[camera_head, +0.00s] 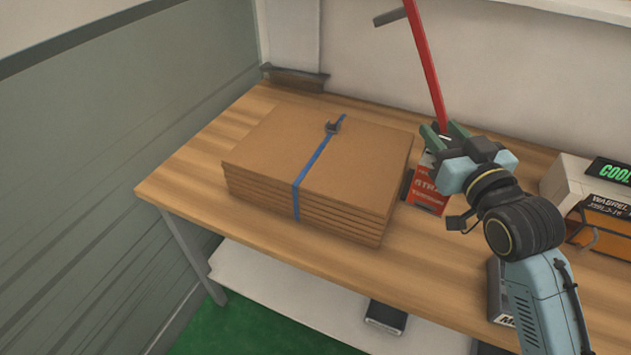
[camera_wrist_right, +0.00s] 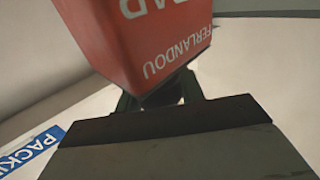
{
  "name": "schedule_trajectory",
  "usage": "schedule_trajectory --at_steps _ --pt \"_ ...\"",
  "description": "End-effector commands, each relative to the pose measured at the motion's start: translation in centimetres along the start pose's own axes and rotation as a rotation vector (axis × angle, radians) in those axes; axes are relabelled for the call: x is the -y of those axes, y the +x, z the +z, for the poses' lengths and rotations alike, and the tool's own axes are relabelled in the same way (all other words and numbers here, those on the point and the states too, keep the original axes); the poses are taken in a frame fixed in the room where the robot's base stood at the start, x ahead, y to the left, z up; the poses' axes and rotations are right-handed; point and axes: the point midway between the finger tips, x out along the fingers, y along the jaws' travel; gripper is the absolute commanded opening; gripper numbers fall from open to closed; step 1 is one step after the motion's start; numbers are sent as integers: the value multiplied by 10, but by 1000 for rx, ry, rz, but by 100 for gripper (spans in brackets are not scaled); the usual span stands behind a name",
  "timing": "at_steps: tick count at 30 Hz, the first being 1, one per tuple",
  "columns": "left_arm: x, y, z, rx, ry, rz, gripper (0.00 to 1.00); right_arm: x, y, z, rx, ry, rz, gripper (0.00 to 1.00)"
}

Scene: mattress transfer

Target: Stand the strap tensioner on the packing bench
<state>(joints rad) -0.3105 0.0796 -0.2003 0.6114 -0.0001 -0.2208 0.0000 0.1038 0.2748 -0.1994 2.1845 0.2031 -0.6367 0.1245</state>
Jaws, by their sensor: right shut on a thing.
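The strap tensioner appears as a long red bar (camera_head: 424,62) with a grey crosspiece near its top, rising slightly tilted from my right gripper (camera_head: 445,134). That gripper is shut on it, above the right part of the packing bench (camera_head: 388,275). Below the fingers a red block with white lettering (camera_head: 427,194) shows. I cannot tell whether it is joined to the bar or touches the bench. The block looms large and close in the right wrist view (camera_wrist_right: 140,35), its lettering upside down. The fingers hide the grip itself. My left gripper is out of view.
A strapped stack of brown cardboard (camera_head: 310,165) fills the bench's middle. A white machine with a green display (camera_head: 571,179) and an orange item (camera_head: 605,228) stand right. A dark box (camera_head: 498,290) sits near the front edge. Bare wood lies between stack and right arm.

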Motion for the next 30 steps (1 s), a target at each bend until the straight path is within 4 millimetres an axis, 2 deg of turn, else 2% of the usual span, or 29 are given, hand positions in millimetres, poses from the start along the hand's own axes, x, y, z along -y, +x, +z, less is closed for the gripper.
schedule_trajectory --at_steps 1,6,14,17,25,30 --pt "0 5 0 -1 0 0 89 0 6 -9 -12 -8 -31 0" --pt "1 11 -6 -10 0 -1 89 3 16 -26 -8 -4 -105 0" --pt "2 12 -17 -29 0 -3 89 4 19 -30 -5 2 -136 0" --pt "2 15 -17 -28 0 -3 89 4 19 -19 -2 3 -135 0" --pt "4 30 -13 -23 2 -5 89 4 19 46 0 3 -134 0" --pt "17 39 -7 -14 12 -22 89 4 19 84 -2 4 -134 0"
